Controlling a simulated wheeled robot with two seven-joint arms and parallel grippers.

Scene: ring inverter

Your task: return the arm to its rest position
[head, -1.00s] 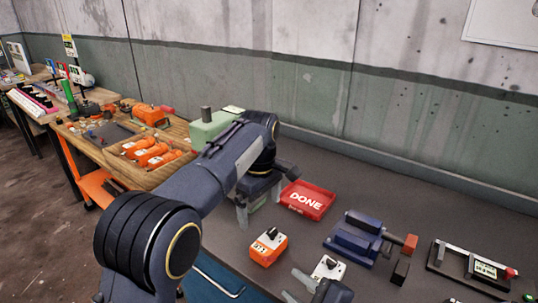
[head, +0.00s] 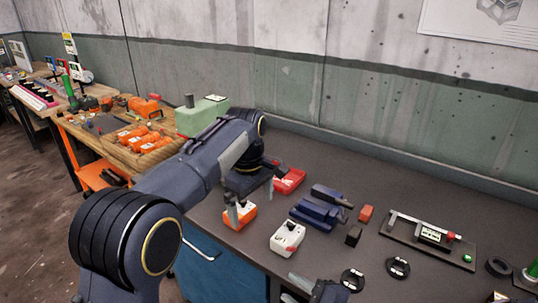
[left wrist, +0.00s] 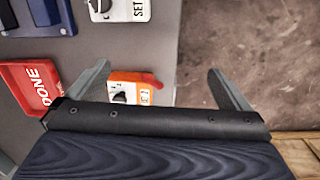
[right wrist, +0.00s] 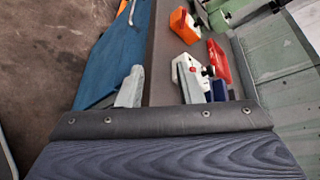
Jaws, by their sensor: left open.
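My left gripper (head: 250,202) is open and empty over the bench's left part. In the head view one finger overlaps an orange box with a black knob (head: 240,219). In the left wrist view this box (left wrist: 130,92) shows between the spread fingers (left wrist: 165,85), with no grip on it. My right gripper (head: 296,289) is low in the head view, in front of the white box (head: 287,239). In the right wrist view its fingers (right wrist: 160,87) are apart with nothing held between them.
A red DONE tray (head: 291,181) lies behind my left gripper, partly hidden. A blue vise (head: 318,210), an orange block (head: 366,214), a measuring tool on a dark plate (head: 428,237) and round black parts (head: 398,267) stand rightward. A wooden bench with orange tools (head: 150,140) is left.

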